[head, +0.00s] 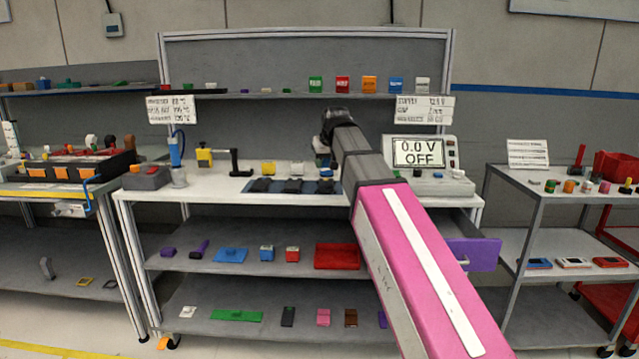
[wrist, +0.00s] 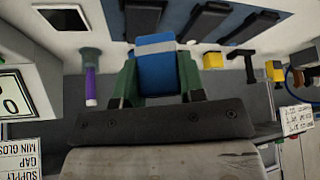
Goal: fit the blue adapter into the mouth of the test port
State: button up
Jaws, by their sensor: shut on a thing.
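The blue adapter (wrist: 155,72) has a pale band across it and sits between the green fingers of my gripper (wrist: 157,62) in the wrist view. My gripper is shut on it. In the head view my gripper (head: 324,150) is over the white bench, left of the meter, and my arm hides part of that area. A dark block (wrist: 144,20) shows just past the adapter in the wrist view. I cannot tell whether it is the test port, or whether the adapter touches it.
A blue mat (head: 322,187) with several black modules lies at the bench front. The meter (head: 419,152) reading 0.0 V OFF stands to the right, above an open purple drawer (head: 475,254). A yellow fixture (head: 206,157) and black handle stand left.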

jog(key=shift+w+a+r, duration=0.1)
jog(key=shift+a+r, duration=0.1)
jog(key=shift+r, duration=0.25)
jog(key=shift+w+d, duration=0.1)
jog(key=shift+w, duration=0.15)
jog(key=w+d+f, duration=0.2)
jog(key=w, duration=0.1)
jog(key=w+d+f, duration=0.2)
jog(key=w, duration=0.1)
jog(key=w+d+f, duration=0.2)
jog(key=w, duration=0.1)
jog(key=shift+d+f, duration=0.2)
jog(key=shift+f, duration=2.15)
jog(key=shift+f, duration=0.15)
jog(key=o, duration=0.6)
